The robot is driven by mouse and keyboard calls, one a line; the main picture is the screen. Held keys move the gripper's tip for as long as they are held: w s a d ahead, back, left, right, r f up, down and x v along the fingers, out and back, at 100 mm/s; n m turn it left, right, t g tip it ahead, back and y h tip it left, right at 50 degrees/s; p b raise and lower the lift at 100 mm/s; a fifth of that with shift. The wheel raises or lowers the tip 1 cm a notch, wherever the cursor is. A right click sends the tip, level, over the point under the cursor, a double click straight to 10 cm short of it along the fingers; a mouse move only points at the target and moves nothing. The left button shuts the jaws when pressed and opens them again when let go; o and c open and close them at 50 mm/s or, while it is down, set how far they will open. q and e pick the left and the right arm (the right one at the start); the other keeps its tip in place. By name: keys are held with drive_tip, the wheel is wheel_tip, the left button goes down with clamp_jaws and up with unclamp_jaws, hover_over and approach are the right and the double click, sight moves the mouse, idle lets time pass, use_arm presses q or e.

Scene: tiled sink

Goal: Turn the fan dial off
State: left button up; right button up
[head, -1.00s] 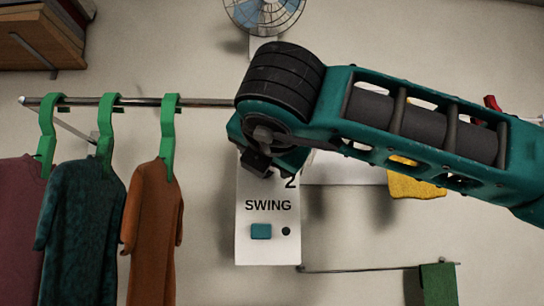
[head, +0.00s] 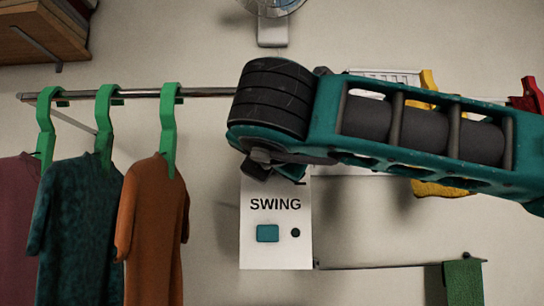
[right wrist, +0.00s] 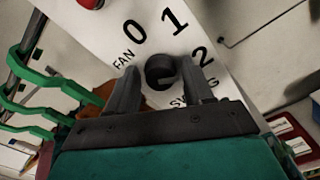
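The white control panel (head: 276,251) hangs on the wall, with SWING, a teal button (head: 268,233) and a small dark dot on its lower part. My right arm hides its upper part in the head view. In the right wrist view the black fan dial (right wrist: 161,71) sits among the labels FAN, 0, 1 and 2; which label it points to is unclear. My right gripper (right wrist: 161,66) is open, with one finger on each side of the dial and seemingly small gaps. The fan (head: 272,8) shows only its lower part at the top edge. My left gripper is out of view.
A rail at left carries several green hangers (head: 170,130) with shirts, including an orange one (head: 152,225). A yellow cloth (head: 442,188) is behind my arm. A green towel (head: 463,282) hangs on a lower bar. A red knob (right wrist: 90,3) is on the panel's upper end.

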drive_tip(key=c, duration=0.8)
drive_tip(key=shift+o, duration=0.2)
drive_tip(key=shift+a+n+b, duration=0.2)
drive_tip(key=shift+n+b, duration=1.95)
drive_tip(key=shift+n, duration=9.75)
